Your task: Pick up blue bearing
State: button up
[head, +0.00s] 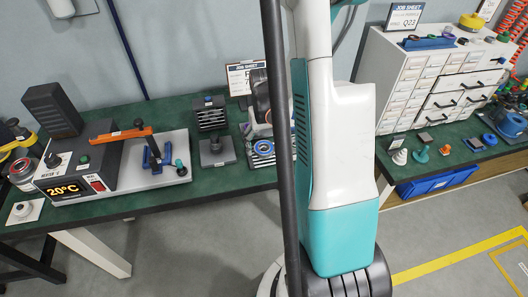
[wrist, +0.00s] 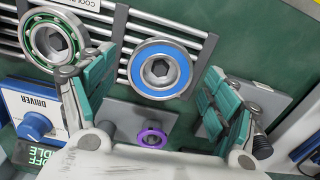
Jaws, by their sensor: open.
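The blue bearing (wrist: 181,70) is a metal ring with a blue face and a dark hexagonal centre. It lies on a slatted metal rack (wrist: 113,22), in the upper middle of the wrist view. It also shows in the head view (head: 265,147) on the green bench, left of my arm. My gripper (wrist: 158,78) is open, with one teal-padded finger to the left of the bearing and one to the right. Nothing is held between the fingers. I cannot tell the height gap between fingertips and bearing.
A green-rimmed bearing (wrist: 55,43) lies on the same rack, close to my left finger. A purple ring (wrist: 153,140) sits on a grey plate nearer the wrist. A blue driver unit (wrist: 33,112) stands at the left. A heater (head: 68,180) stands farther left on the bench.

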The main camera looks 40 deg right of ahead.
jog(key=shift+f, duration=0.15)
jog(key=shift+c, duration=0.2)
jog(key=c, duration=1.3)
notch_tip(320, 180, up, 20)
jog(key=p, duration=0.6)
jog(key=shift+p, duration=0.35)
